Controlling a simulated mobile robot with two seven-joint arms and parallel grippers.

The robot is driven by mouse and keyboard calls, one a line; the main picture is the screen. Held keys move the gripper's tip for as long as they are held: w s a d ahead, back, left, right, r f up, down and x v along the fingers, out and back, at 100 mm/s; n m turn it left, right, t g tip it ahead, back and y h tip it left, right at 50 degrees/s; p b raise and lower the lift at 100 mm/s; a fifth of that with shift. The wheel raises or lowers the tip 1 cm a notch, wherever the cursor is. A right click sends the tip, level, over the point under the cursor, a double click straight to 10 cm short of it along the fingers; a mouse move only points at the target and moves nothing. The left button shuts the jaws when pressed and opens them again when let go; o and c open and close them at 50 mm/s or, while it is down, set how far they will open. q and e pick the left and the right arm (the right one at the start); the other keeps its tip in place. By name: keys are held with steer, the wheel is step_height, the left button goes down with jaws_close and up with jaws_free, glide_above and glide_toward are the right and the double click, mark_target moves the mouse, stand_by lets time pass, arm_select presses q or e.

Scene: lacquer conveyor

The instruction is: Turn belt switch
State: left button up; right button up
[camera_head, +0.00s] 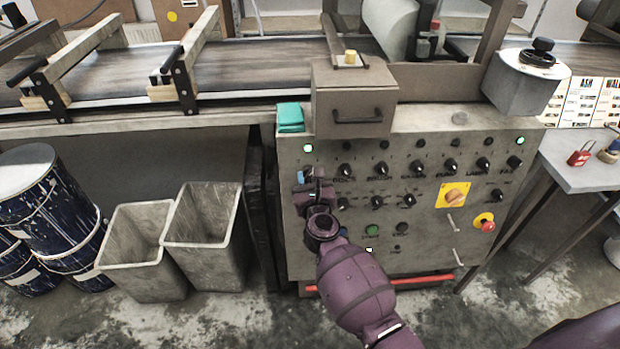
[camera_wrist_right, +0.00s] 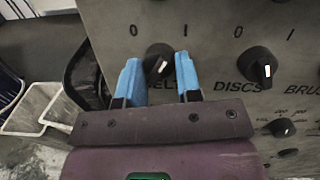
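The belt switch (camera_wrist_right: 158,62) is a black round knob with a white mark on the grey panel, below a 0 and a 1. Its label is partly covered by my gripper. My right gripper (camera_wrist_right: 158,82) has two blue fingers set apart, one on each side of this knob. I see no finger clearly pressing on it. In the head view my right gripper (camera_head: 308,176) is at the upper left of the control panel (camera_head: 330,255), and hides the belt switch there. My left gripper is not in view.
The discs switch (camera_wrist_right: 258,66) sits close to the right, with several more knobs along the panel. A red emergency button (camera_head: 488,226) is at the panel's right. Two grey bins (camera_head: 140,255) (camera_head: 205,235) stand left. A drawer box (camera_head: 352,95) sits above.

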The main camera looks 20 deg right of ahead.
steer(key=shift+c, duration=0.6)
